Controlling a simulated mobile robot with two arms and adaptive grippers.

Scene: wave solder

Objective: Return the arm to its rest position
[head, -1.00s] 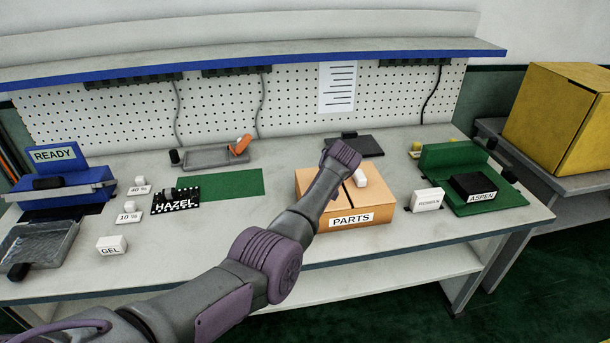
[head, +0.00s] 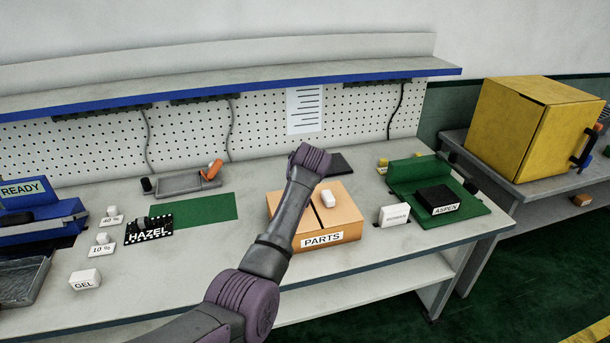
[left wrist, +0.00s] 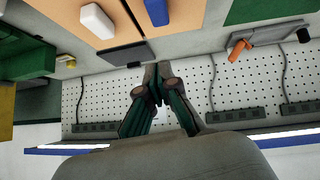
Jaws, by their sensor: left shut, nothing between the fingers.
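My left arm (head: 288,218) reaches up from the bottom of the head view, across the front of the orange PARTS box (head: 338,238). Its wrist end is above the back left of that box, and its fingers are hidden there. In the left wrist view my left gripper (left wrist: 158,76) is shut and empty, with the pegboard (left wrist: 95,98) and bench behind the fingertips. My right gripper is in neither view.
A white block (head: 328,198) lies on the PARTS box. The HAZEL board (head: 149,230) is left on the bench; the green ASPEN fixture (head: 408,172) and white ROWAN block (head: 394,215) are right. A shelf (head: 240,82) overhangs the back. A yellow cabinet (head: 510,130) stands at right.

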